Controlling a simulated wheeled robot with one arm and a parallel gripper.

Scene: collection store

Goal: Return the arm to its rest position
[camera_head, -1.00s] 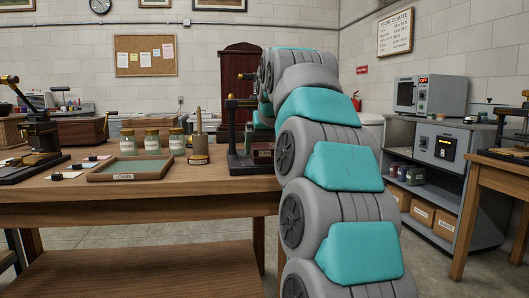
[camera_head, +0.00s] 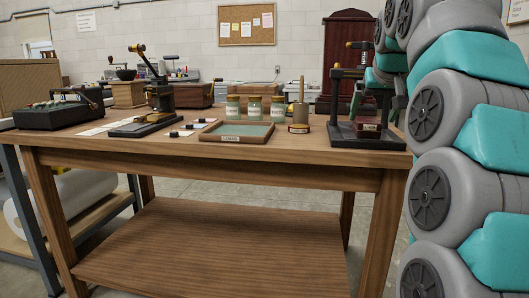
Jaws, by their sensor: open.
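My arm rises at the right edge of the head view as a stack of grey and teal links and bends over at the top. Its far end comes down just behind and to the right of a dark upright press (camera_head: 337,105). My gripper (camera_head: 399,104) shows only as a small dark part there, largely hidden by the press and the arm links. It is open, and I see nothing held in it.
A wooden workbench (camera_head: 200,167) fills the middle. A lower shelf (camera_head: 215,250) is bare.

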